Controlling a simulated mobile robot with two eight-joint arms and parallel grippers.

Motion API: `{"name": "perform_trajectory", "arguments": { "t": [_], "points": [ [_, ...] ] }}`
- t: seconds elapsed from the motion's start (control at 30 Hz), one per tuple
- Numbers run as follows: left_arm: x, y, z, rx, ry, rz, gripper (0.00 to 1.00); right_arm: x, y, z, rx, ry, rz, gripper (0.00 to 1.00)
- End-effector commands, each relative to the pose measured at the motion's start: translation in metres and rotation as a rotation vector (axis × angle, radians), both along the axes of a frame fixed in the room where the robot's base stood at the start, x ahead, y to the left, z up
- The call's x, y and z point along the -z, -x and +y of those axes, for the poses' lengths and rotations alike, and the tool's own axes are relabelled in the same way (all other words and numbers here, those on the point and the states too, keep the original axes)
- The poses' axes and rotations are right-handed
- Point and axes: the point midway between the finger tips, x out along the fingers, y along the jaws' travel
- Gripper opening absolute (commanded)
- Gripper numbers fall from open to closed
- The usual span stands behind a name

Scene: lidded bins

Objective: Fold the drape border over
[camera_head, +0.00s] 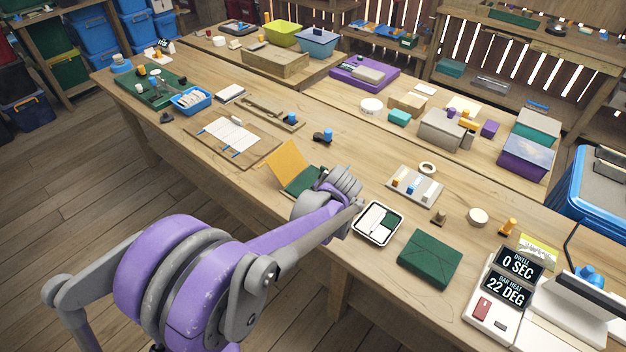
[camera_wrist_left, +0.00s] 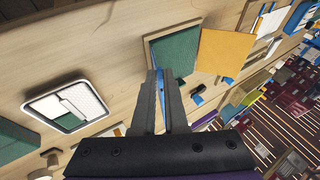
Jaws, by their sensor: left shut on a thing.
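A green panel (camera_head: 304,181) with an orange-yellow flap (camera_head: 287,159) standing up along its far left side lies on the near table. The green panel (camera_wrist_left: 175,50) and the flap (camera_wrist_left: 222,52) also show in the left wrist view. Which part is the drape border I cannot tell for sure. My left gripper (camera_wrist_left: 159,76) is at the panel's near edge, its fingers close together on a thin blue strip (camera_wrist_left: 161,86). In the head view my own wrist covers the fingertips and part of the panel. My right gripper is not in view.
A white-rimmed tray (camera_head: 358,237) and a dark green folded pad (camera_head: 430,259) lie to the right. A grey block holder (camera_head: 414,186) stands behind the tray. A small dark item with a blue top (camera_head: 325,136) stands behind the panel. A wooden board with papers (camera_head: 218,142) lies left.

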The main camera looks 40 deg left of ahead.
Motion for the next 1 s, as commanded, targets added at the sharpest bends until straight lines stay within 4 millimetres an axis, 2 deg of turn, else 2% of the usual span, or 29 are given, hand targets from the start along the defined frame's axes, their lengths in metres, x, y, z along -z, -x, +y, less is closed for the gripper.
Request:
{"name": "perform_trajectory", "arguments": {
  "t": [0.1, 0.43, 0.8, 1.0],
  "points": [
    [-0.004, -0.001, 0.006, 0.0, 0.042, -0.002, 0.0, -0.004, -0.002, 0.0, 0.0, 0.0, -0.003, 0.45],
    [-0.003, -0.001, 0.007, 0.003, 0.057, 0.0, 0.0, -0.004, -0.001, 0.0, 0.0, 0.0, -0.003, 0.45],
    [-0.009, -0.001, 0.031, 0.009, 0.241, 0.011, 0.0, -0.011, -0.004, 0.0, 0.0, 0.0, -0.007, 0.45],
    [-0.009, -0.002, 0.031, 0.014, 0.252, 0.012, 0.0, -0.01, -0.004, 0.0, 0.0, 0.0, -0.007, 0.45]
  ]
}}
